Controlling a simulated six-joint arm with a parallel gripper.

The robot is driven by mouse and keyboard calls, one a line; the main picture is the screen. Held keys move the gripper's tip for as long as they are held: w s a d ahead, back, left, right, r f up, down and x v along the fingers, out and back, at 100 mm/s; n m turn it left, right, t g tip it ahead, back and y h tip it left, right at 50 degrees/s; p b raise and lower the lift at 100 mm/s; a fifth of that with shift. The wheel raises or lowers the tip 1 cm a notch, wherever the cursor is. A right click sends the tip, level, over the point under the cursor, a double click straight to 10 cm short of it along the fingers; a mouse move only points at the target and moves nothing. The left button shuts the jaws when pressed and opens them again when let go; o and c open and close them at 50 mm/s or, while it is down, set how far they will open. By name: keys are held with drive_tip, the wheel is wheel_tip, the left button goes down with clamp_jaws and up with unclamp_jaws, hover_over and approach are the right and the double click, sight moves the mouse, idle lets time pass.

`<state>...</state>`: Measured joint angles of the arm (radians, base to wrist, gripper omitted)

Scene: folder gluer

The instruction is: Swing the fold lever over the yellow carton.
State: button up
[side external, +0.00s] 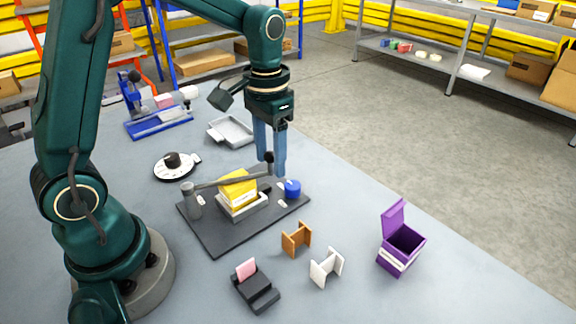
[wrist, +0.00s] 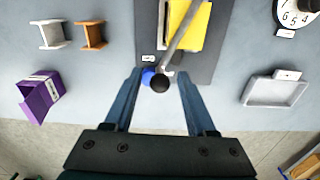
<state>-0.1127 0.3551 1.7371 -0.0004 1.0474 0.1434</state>
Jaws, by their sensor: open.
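The yellow carton (side external: 237,187) sits in a light grey holder (side external: 243,207) on a dark base plate (side external: 222,240). The fold lever (side external: 232,180) is a grey bar running from a grey pivot post (side external: 193,200) at the plate's left to a dark ball knob (side external: 268,157). In the wrist view the bar crosses over the yellow carton (wrist: 190,25), and the knob (wrist: 159,84) lies between the fingertips. My gripper (side external: 272,170) is open, its blue fingers pointing down on either side of the knob. In the wrist view, my gripper (wrist: 159,82) shows a gap around the knob.
A blue round piece (side external: 292,188) stands on the plate near the fingertips. Orange (side external: 296,239) and white (side external: 326,267) stands, a purple box (side external: 402,238) and a black holder (side external: 256,288) are in front. A grey tray (side external: 231,132) and round dial (side external: 176,166) lie behind.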

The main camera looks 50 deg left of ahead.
drive_tip(key=shift+r, duration=1.85)
drive_tip(key=shift+r, duration=0.3)
drive_tip(key=s+d+r+t, duration=0.2)
drive_tip(key=s+t, duration=0.3)
drive_tip(key=s, duration=0.7)
drive_tip(key=shift+s+d+r+t, duration=0.2)
drive_tip(key=shift+s+d+t, duration=0.1)
drive_tip(key=shift+d, duration=0.25)
